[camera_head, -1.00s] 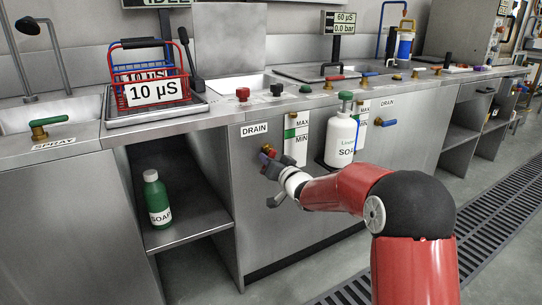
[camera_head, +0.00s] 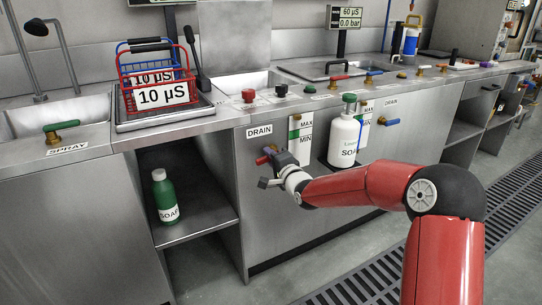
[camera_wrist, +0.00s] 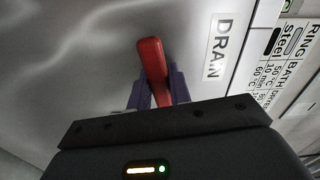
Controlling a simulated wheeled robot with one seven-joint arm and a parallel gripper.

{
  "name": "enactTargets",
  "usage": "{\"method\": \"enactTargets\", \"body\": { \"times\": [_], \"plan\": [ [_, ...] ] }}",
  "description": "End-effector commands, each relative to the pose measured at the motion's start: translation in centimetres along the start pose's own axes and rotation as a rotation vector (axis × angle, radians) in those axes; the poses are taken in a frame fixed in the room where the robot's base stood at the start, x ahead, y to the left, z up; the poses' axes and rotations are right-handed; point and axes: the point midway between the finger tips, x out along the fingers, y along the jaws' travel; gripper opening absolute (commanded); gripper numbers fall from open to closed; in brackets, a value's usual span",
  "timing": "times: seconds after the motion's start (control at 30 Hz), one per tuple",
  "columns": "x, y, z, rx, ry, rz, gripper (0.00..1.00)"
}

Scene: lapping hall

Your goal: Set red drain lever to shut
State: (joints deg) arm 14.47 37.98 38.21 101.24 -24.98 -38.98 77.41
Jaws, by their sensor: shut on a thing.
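The red drain lever (camera_head: 262,160) sits on a brass valve on the steel cabinet front, just below the DRAIN label (camera_head: 259,131). In the head view my gripper (camera_head: 274,161) is at this lever and hides part of it. In the wrist view the red lever (camera_wrist: 151,58) runs between the two purple-grey fingers of my gripper (camera_wrist: 160,92), which are closed on it. The lever's far end sticks out past the fingertips. The DRAIN label (camera_wrist: 217,48) shows to the right of it.
A white soap bottle (camera_head: 343,140) stands out from the cabinet front just right of my gripper. A blue lever (camera_head: 390,122) is further right. A green soap bottle (camera_head: 164,196) stands on the open shelf (camera_head: 190,222) at left. The floor in front is clear.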

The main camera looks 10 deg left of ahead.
Motion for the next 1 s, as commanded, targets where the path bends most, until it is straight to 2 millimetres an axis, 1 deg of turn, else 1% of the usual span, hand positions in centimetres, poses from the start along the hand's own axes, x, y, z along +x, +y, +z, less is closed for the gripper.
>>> {"method": "enactTargets", "body": {
  "times": [0.1, 0.3, 0.5, 0.9, 0.93, 1.0],
  "plan": [
    [-0.02, -0.22, -0.08, 0.069, 0.001, 0.001, 0.00],
    [0.00, -0.34, -0.05, 0.144, 0.000, 0.000, 0.00],
    [0.00, -0.41, -0.04, 0.174, 0.000, 0.000, 0.00],
    [0.01, -0.42, -0.04, 0.181, 0.001, 0.000, 0.00],
    [0.01, -0.42, -0.03, 0.181, 0.001, 0.000, 0.23],
    [0.01, -0.42, -0.03, 0.180, 0.000, 0.000, 0.32]
  ]
}}
